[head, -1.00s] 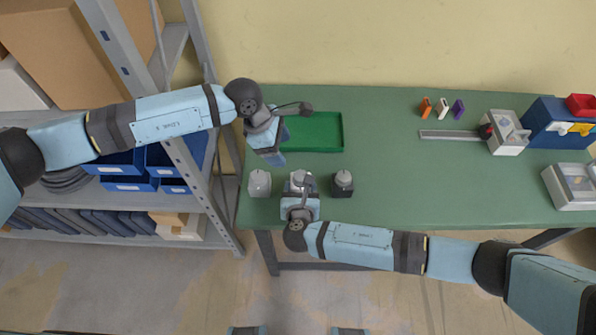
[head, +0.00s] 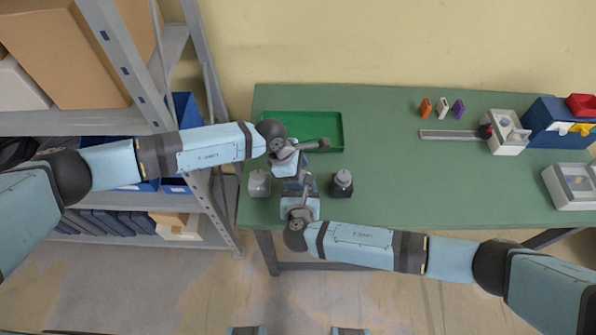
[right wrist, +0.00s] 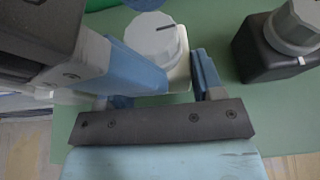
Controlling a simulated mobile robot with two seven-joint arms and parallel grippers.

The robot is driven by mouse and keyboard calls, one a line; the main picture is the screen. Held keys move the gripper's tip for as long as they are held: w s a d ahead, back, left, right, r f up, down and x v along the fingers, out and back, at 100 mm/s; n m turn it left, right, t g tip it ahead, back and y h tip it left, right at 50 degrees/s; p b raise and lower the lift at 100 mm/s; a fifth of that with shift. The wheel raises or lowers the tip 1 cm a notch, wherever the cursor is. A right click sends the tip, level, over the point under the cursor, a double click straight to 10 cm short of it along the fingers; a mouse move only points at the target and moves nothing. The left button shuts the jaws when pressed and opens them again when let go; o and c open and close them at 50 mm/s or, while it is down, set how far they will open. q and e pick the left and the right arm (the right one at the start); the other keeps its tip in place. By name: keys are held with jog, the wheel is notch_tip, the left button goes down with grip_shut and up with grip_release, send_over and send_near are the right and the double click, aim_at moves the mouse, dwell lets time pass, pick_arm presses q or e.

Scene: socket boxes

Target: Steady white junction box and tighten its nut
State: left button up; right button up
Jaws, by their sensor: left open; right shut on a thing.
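The white junction box (right wrist: 180,72) sits in the middle of a row of three boxes on the green table; in the head view both grippers mostly hide it. Its round grey-white nut (right wrist: 158,38), with a dark mark line on top, shows in the right wrist view. My right gripper (head: 299,191) is shut on the white box from the front, with a finger on each side. My left gripper (head: 294,180) is open and has come in over the box from behind.
A grey box (head: 259,184) stands just left and a black box (head: 342,183) just right, both with knobs on top. A green tray (head: 325,122) lies behind. Small coloured parts, a rail fixture and bins stand at the right. The table's middle right is clear.

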pick_arm(q)
jog(key=c, duration=0.9)
jog(key=shift+w+m+g, duration=0.15)
jog(key=shift+m+g, duration=0.55)
jog(key=shift+m, duration=0.9)
jog(key=shift+c, duration=0.2)
jog(key=o, duration=0.9)
jog(key=shift+y, duration=0.3)
jog(key=shift+o, duration=0.2)
jog(key=shift+a, duration=0.1)
